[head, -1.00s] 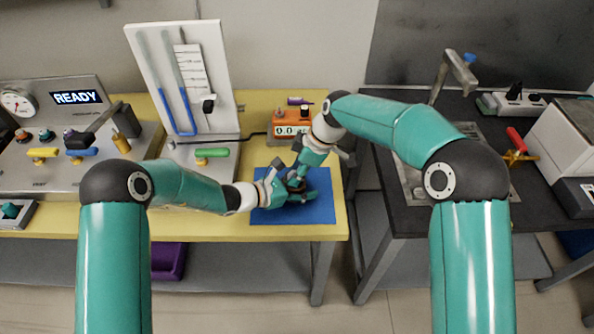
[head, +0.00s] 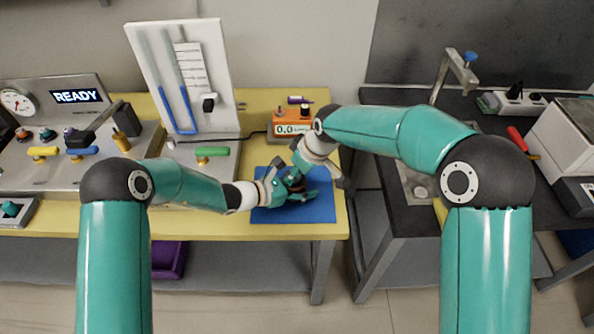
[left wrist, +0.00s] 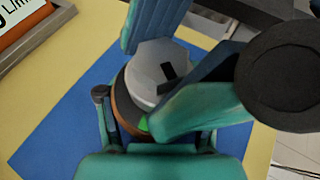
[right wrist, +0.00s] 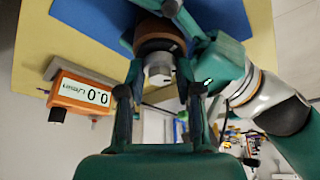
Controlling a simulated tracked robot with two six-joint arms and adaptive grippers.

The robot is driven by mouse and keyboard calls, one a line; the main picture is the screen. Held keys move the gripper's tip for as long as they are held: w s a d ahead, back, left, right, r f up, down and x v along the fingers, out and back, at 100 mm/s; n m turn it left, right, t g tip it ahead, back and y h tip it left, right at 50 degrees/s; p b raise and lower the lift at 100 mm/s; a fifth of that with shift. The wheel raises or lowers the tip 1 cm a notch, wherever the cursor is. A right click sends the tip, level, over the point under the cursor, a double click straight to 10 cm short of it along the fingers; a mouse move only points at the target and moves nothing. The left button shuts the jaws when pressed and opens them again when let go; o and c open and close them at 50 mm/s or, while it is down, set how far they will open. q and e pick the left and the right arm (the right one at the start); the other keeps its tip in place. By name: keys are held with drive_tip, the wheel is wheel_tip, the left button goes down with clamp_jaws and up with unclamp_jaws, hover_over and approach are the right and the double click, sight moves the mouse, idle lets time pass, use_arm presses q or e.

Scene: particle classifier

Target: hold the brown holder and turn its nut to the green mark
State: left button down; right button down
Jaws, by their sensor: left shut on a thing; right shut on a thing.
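The brown holder (left wrist: 124,104) stands over the blue mat, with a grey six-sided nut (left wrist: 150,62) on top. A black mark (left wrist: 168,74) shows on the nut. A green mark (left wrist: 143,124) shows on the holder's rim, partly beside a right finger and apart from the black mark. My left gripper (head: 286,190) is shut on the holder from the side. My right gripper (head: 298,174) is shut on the nut from above, its fingers on either side. The right wrist view also shows the nut (right wrist: 158,70) and the holder (right wrist: 158,32). Both grippers hide much of them in the head view.
The blue mat (head: 320,212) lies on the yellow table (head: 200,226). An orange meter reading 0.0 (head: 284,128) stands just behind. A white tube board (head: 205,60) and a control panel stand to the left. A dark sink bench (head: 385,190) is to the right.

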drive_tip(key=shift+r+m+t+h, duration=0.15)
drive_tip(key=shift+m+t+h, duration=0.25)
drive_tip(key=shift+m, duration=1.1)
drive_tip(key=c, duration=0.9)
unclamp_jaws()
drive_tip(key=shift+c, duration=0.2)
drive_tip(key=shift+o, duration=0.9)
drive_tip(key=shift+s, duration=0.1)
drive_tip(key=v, duration=0.7)
drive_tip(key=shift+r, duration=0.4)
